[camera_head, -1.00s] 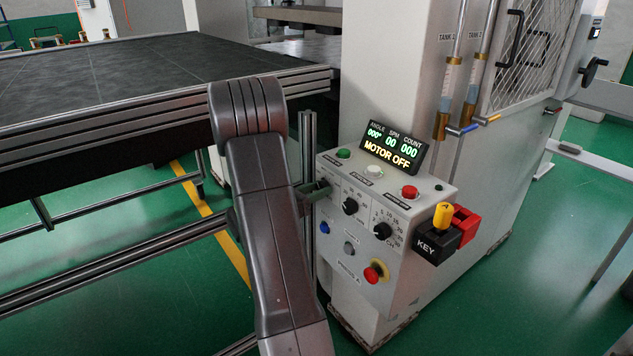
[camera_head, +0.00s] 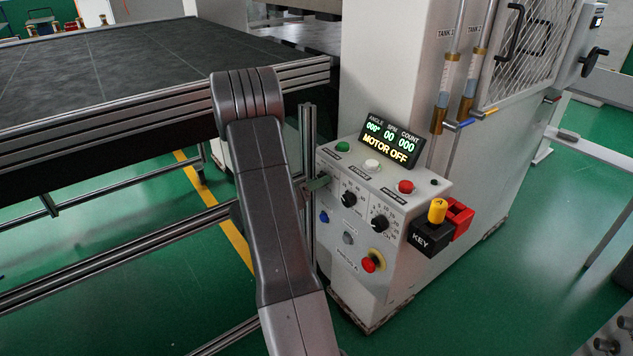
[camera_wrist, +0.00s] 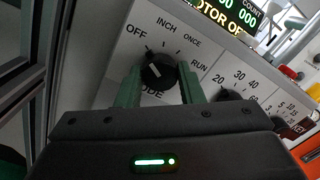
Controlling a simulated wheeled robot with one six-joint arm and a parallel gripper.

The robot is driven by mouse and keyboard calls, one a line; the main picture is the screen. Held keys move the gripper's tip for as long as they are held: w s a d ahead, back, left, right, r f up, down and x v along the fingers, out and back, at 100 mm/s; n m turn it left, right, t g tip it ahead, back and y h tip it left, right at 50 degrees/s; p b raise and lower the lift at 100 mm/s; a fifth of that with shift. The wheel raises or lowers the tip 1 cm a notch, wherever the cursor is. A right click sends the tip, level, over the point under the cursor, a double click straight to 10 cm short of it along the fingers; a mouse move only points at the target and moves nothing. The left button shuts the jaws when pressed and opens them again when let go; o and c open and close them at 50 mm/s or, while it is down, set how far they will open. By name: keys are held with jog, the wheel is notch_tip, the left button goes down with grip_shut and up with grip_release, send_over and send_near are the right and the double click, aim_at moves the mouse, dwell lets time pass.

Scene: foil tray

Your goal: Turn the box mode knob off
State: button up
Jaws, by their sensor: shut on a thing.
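The mode knob (camera_wrist: 157,71) is a round black knob with a white mark, on the light panel of the control box (camera_head: 376,285). In the wrist view, OFF, INCH, ONCE and RUN are printed around it from left to right. I cannot tell for sure which label the white mark points to. My gripper (camera_wrist: 160,78) has its green fingers on both sides of the knob and is shut on it.
The display (camera_head: 388,142) reads MOTOR OFF. Two more black knobs, several buttons and a red stop button (camera_head: 372,261) are on the box. A metal-framed table (camera_head: 150,110) stands to the left.

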jog(key=o, duration=1)
jog(key=b+v, duration=0.1)
jog(key=v, duration=1.3)
jog(key=shift+w, duration=0.1)
jog(key=p+x, duration=0.1)
jog(key=x, duration=1.2)
jog(key=shift+w+d, duration=0.2)
jog(key=shift+d, duration=0.2)
